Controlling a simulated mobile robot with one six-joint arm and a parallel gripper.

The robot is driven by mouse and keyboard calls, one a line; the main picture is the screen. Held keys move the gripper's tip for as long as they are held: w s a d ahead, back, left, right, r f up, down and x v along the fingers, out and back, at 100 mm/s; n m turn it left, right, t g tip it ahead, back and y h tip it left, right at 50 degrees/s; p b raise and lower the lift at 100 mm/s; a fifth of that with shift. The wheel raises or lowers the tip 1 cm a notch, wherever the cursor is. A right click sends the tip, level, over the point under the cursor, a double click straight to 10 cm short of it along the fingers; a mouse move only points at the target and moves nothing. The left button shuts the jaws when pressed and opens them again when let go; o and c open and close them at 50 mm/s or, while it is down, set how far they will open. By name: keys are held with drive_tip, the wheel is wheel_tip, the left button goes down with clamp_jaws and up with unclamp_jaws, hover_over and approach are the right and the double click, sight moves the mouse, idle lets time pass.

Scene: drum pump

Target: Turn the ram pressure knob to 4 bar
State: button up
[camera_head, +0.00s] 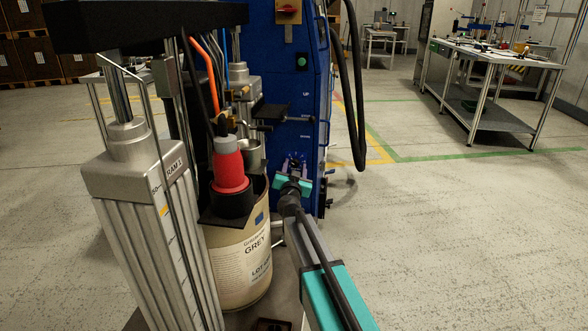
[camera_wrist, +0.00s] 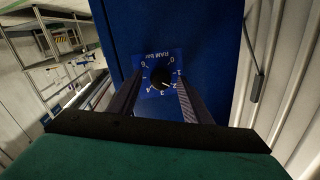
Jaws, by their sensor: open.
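The ram pressure knob (camera_wrist: 160,77) is a small black round knob on a blue dial plate marked RAM bar, with white numbers from 0 to 6. A small white mark on it seems to point towards the 2 to 3 side; it is too small to read exactly. My gripper (camera_wrist: 160,80) is open, with one finger on each side of the knob. I cannot tell whether either finger touches it. In the head view my gripper (camera_head: 294,168) is at the lower front of the blue cabinet (camera_head: 300,80), and the knob is mostly hidden there.
Black hoses (camera_head: 357,100) hang at the cabinet's right. Open floor lies right; a workbench (camera_head: 490,55) stands farther back.

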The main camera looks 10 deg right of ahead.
drive_tip(key=c, duration=1.1)
drive_tip(key=shift+m, duration=0.6)
drive_tip(key=m, duration=0.6)
drive_tip(key=shift+a+f+m, duration=0.1)
drive_tip(key=shift+m, duration=0.2)
drive_tip(key=m+h+b, duration=0.1)
drive_tip(key=m, duration=0.5)
drive_tip(key=m+b, duration=0.1)
drive_tip(key=m, duration=0.1)
drive_tip(key=shift+a+m+t+h, duration=0.1)
drive_tip(key=shift+m+t+h, duration=0.2)
drive_tip(key=shift+m, duration=0.1)
